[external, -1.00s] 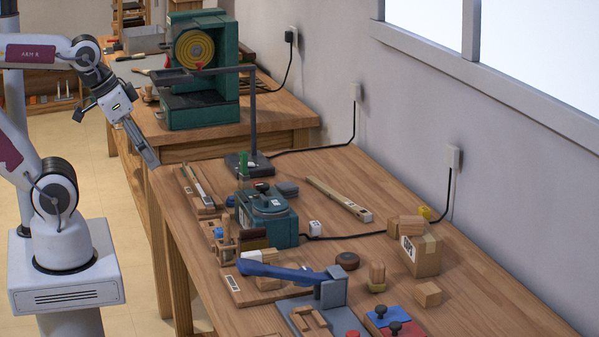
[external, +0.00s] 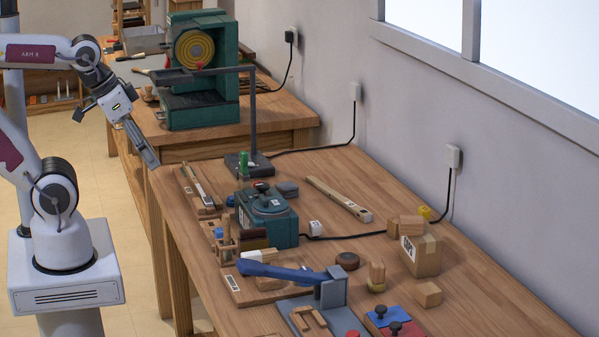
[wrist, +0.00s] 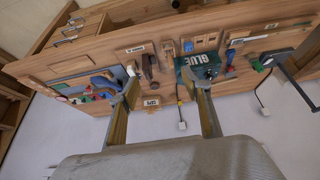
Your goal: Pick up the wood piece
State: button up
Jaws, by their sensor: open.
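Several wood pieces lie on the front workbench, and I cannot tell which one the task means. A wooden block (external: 428,293) sits near the right, and another block (external: 411,226) rests on top of a cardboard box (external: 425,256). A rounded wood piece (external: 376,272) stands upright left of the box. A long wooden bar (external: 338,198) lies farther back. My gripper (external: 150,158) is open and empty, pointing down at the bench's left far corner, away from these pieces. In the wrist view, its two fingers (wrist: 160,84) are spread apart with nothing between them.
A green box-shaped device (external: 268,222), a blue-handled press (external: 333,290) and red and blue plates with knobs (external: 390,324) crowd the bench. A dark stand (external: 250,120) rises at the far end. A green machine (external: 200,75) stands on the rear bench.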

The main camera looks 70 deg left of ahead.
jog(key=shift+w, duration=0.1)
jog(key=w+a+r+t, duration=0.1)
jog(key=w+r+t, duration=0.1)
jog(key=w, duration=1.6)
jog(key=m+t+h, duration=0.2)
jog(key=m+t, duration=0.1)
jog(key=t, duration=0.1)
send_over(400, 222)
jog(key=s+a, duration=0.9)
jog(key=s, duration=0.1)
notch_tip(400, 222, down, 10)
jog(key=w+d+f+h, duration=0.1)
jog(key=w+d+f, duration=0.2)
jog(key=f, duration=0.1)
jog(key=w+d+f+m+t+h, duration=0.1)
jog(key=w+d+f+h, duration=0.1)
jog(key=f, duration=0.3)
jog(key=shift+w+d+f+m, duration=0.3)
jog(key=shift+w+d, duration=0.15)
jog(key=shift+d, duration=0.15)
jog(key=shift+x, duration=1.3)
jog(key=shift+w+r, duration=0.1)
